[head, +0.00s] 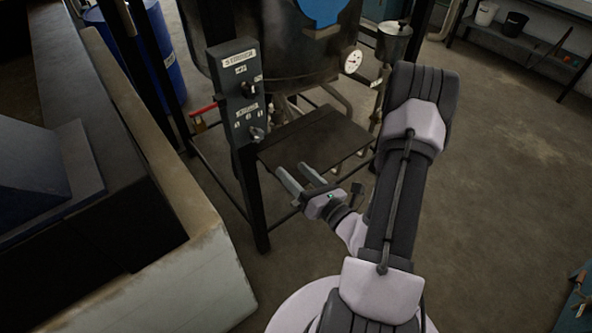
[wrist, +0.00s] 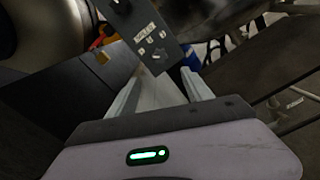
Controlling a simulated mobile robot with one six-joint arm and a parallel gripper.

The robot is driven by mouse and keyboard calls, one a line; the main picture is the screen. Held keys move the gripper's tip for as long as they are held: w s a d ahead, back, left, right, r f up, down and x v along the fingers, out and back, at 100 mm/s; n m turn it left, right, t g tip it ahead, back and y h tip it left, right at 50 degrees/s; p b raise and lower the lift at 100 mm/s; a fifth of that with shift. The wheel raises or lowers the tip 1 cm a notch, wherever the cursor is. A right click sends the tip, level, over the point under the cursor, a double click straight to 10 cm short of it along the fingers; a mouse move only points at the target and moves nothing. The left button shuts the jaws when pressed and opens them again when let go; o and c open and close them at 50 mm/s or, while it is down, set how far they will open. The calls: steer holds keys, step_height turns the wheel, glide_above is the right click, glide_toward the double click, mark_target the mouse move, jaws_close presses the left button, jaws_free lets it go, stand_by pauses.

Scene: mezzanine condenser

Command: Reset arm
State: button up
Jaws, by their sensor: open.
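My gripper (head: 299,178) is open and empty in the head view. Its two pale fingers point up and left, toward the post that carries a grey control box (head: 237,90) with knobs. It appears in front of the near edge of a dark flat shelf (head: 314,140); the exact gap cannot be told. In the wrist view both fingers of my gripper (wrist: 160,92) stand apart with nothing between them. The lower part of the control box (wrist: 148,32) shows just beyond the fingertips. My arm is folded, with its elbow high at the right.
A large dark vessel (head: 270,45) with a round gauge (head: 351,60) stands behind the shelf. A pale-edged wall (head: 190,255) runs along the left. A blue drum (head: 160,50) and a red-handled valve (head: 203,111) are behind. Open floor (head: 500,170) lies to the right.

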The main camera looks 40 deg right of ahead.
steer(key=s+a+r+n+g+y, duration=0.1)
steer(key=a+r+n+g+y, duration=0.2)
steer(key=a+r+n+y, duration=0.55)
steer(key=a+r+n+g+y, duration=0.35)
steer(key=a+n+y, duration=0.2)
steer(key=a, duration=0.55)
steer(key=s+a+n+g+h, duration=0.3)
steer(key=s+a+n+g, duration=0.1)
steer(key=s+n+g, duration=0.3)
steer(key=s+a+n+g+h, duration=0.3)
steer(key=s+a+n+g, duration=0.1)
steer(key=s+n, duration=0.4)
steer(key=w+d+r+n+t+h, duration=0.2)
steer(key=d+r+n+t+h, duration=0.3)
steer(key=d+n+h, duration=0.1)
steer(key=shift+d+r+n+h+b, duration=0.3)
steer(key=shift+d+n, duration=0.05)
steer(key=shift+n, duration=0.15)
